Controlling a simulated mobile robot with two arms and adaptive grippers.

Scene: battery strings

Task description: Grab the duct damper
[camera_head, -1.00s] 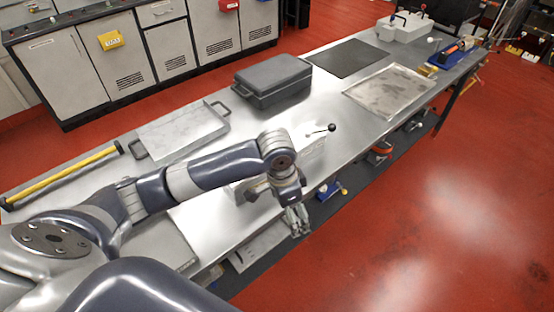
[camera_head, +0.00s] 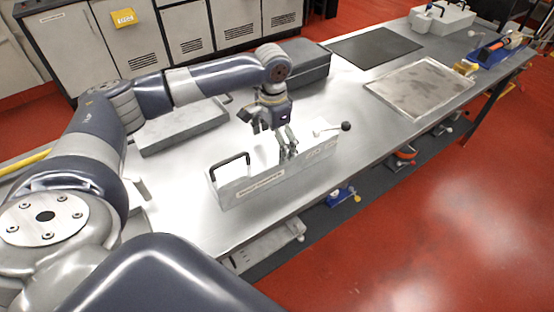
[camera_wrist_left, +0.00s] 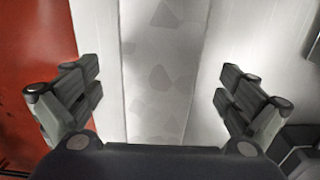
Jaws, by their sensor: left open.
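A light grey box-shaped unit (camera_head: 245,188) stands on the steel workbench in the head view. It has a black handle at its left end and a lever with a black ball knob at its right; I take it for the duct damper. My left gripper (camera_head: 284,148) points down at its middle and hides part of it. In the left wrist view, the open fingers (camera_wrist_left: 150,78) are spread either side of a mottled grey strip (camera_wrist_left: 160,60) between pale bands. No contact can be made out. My right gripper is not in view.
A dark grey case (camera_head: 305,66) sits behind my left forearm. A black mat (camera_head: 378,47) and a metal tray (camera_head: 420,88) lie to the right. A similar handled unit (camera_head: 442,20) stands at the far end.

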